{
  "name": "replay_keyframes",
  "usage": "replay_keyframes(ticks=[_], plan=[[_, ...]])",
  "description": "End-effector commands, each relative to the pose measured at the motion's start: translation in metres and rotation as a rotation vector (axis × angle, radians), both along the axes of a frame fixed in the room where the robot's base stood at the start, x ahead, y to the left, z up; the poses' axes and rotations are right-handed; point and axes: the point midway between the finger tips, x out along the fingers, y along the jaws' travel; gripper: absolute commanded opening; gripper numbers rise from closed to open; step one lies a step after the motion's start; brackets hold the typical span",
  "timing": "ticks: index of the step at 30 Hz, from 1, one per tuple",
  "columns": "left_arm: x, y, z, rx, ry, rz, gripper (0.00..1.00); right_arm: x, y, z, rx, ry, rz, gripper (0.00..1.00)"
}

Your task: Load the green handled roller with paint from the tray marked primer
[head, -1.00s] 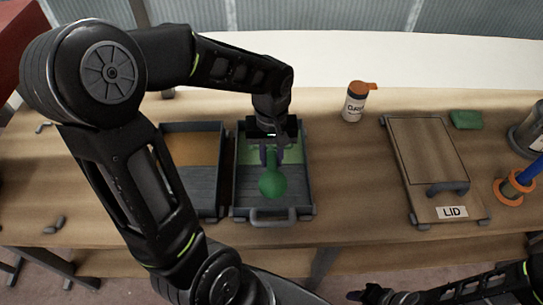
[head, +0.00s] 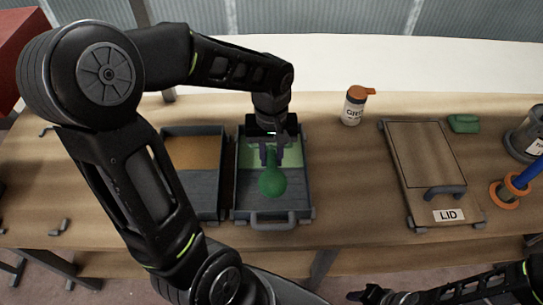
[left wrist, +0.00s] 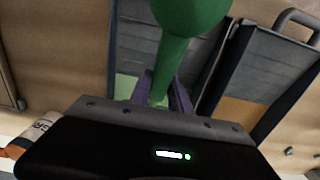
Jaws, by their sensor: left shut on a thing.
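My left gripper (head: 271,160) is shut on the green handle of the roller (head: 272,183), over the dark tray (head: 239,190) with light green paint in its far part. The handle's rounded end points to the near side; the roller's head is hidden under the gripper, so I cannot tell whether it touches the paint. In the left wrist view the green handle (left wrist: 178,50) runs between the fingers (left wrist: 160,90). A second tray (head: 204,197), to the left, holds orange-brown paint. No tray marking is readable. My right gripper (head: 372,296) is at the bottom edge, its jaws unclear.
A labelled bottle with an orange top (head: 354,105) stands right of the trays.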

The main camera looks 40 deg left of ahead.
Motion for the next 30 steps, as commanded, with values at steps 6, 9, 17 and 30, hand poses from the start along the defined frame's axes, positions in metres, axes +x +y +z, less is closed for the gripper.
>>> replay_keyframes(ticks=[6, 9, 17, 30], plan=[[0.001, 0.0, 0.027, 0.0, -0.002, -0.001, 0.0, -0.002, -0.001, 0.019, -0.005, 0.007, -0.002, 0.36], [0.001, 0.0, 0.037, 0.0, -0.002, -0.001, 0.0, -0.003, -0.001, 0.026, -0.007, 0.01, -0.003, 0.36], [0.001, 0.0, 0.061, 0.0, -0.004, -0.001, 0.0, -0.006, -0.003, 0.042, -0.011, 0.018, -0.005, 0.36], [0.001, 0.0, 0.064, 0.001, -0.003, -0.001, 0.0, -0.006, -0.003, 0.043, -0.013, 0.019, -0.005, 0.36]])
